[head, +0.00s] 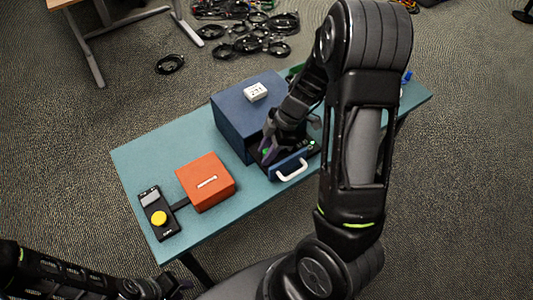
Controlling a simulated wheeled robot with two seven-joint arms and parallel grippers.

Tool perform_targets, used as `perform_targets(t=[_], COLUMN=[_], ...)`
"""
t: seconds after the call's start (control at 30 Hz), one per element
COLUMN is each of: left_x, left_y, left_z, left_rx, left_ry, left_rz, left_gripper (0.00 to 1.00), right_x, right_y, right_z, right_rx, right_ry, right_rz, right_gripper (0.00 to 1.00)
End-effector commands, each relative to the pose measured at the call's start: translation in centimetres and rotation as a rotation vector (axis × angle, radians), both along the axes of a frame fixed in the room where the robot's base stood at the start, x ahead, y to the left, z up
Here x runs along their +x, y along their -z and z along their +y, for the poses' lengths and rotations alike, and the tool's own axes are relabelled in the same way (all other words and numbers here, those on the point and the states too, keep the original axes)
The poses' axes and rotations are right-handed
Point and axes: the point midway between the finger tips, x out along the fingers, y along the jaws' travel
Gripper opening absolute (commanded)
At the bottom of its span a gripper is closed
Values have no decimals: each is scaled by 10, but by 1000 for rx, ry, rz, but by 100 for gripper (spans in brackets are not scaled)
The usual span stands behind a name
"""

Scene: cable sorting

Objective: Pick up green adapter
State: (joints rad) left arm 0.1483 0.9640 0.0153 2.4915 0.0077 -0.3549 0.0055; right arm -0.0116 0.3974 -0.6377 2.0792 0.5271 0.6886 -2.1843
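A blue box (232,112) stands on the teal table, with a dark open drawer (300,155) at its front that has a blue front and a white handle (291,171). My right gripper (268,152) reaches down at the drawer's left side, by the box. A small green spot (266,152) shows at its fingertips; it may be the green adapter, mostly hidden by the fingers. I cannot tell whether the fingers grip it. Another small green spot (312,143) shows in the drawer, right of the gripper. My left gripper (178,287) is low at the bottom edge, away from the table objects.
An orange box (207,182) and a black device with a yellow button (159,215) sit on the left of the teal table (140,155). A white socket block (255,91) lies on the blue box. My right arm hides much of the table's right side. Black cable coils (250,45) lie on the floor behind.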

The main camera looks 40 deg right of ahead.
Motion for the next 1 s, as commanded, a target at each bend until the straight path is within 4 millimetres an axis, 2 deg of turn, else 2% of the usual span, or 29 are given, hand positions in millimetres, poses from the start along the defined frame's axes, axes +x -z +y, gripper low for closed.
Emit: perform_targets(t=[0.57,0.93,1.0], left_x=[0,0,0], left_y=[0,0,0], left_z=[0,0,0], left_rx=[0,0,0], left_ry=[0,0,0], left_rz=[0,0,0], left_gripper=[32,32,32], right_x=[0,0,0], right_y=[0,0,0], right_z=[0,0,0], right_rx=[0,0,0], right_ry=[1,1,1], right_rz=[0,0,0], right_gripper=[30,0,0])
